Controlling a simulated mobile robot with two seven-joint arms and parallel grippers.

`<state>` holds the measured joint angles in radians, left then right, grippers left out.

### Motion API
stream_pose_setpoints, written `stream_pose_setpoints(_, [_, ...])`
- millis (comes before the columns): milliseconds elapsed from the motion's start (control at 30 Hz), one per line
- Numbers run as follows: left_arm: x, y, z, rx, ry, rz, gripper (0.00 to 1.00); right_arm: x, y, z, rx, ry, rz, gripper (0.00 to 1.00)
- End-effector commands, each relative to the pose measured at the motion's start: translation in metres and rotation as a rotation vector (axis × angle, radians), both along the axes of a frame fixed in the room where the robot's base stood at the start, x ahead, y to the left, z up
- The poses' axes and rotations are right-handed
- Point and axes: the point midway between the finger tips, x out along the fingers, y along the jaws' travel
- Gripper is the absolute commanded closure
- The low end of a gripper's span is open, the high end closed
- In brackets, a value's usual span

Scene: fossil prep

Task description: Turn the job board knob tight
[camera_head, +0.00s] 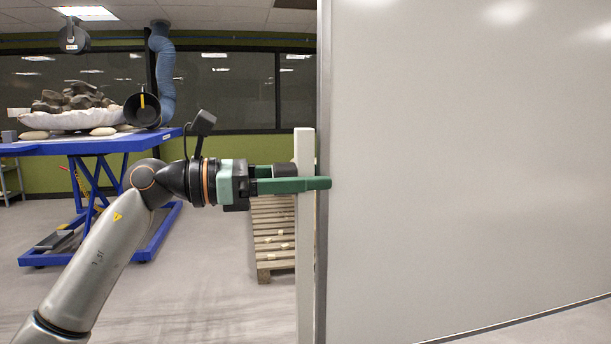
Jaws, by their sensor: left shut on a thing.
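The job board (470,170) is a large white panel with a grey edge frame, filling the right half of the head view. A pale upright post (304,250) stands along its left edge. A dark round knob (285,169) shows at the left side of the post. My left gripper (312,181) reaches in from the left, level, with green fingers shut on the knob. The near finger crosses in front of the post to the board's edge and hides part of the knob. The knob's thread and seating are hidden. My right gripper is not in view.
A blue lift table (95,146) at the back left carries a pale jacket (75,121) with dark rocks. A blue extraction hose (163,75) with a black hood (142,110) stands over it. A wooden pallet (270,235) lies behind the post. The floor at left is mostly clear.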

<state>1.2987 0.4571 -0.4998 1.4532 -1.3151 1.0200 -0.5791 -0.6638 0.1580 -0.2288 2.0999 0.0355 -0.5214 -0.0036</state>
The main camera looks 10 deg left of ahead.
Motion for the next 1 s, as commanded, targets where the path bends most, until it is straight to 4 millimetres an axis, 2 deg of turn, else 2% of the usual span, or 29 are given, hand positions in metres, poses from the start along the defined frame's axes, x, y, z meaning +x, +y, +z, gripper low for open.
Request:
stream_pose_setpoints(433, [0.000,0.000,-0.001,0.076,-0.232,0.000,0.98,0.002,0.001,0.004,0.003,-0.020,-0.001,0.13])
stream_pose_setpoints(1000, [0.000,0.000,-0.001,0.089,-0.269,0.000,0.98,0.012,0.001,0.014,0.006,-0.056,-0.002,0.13])
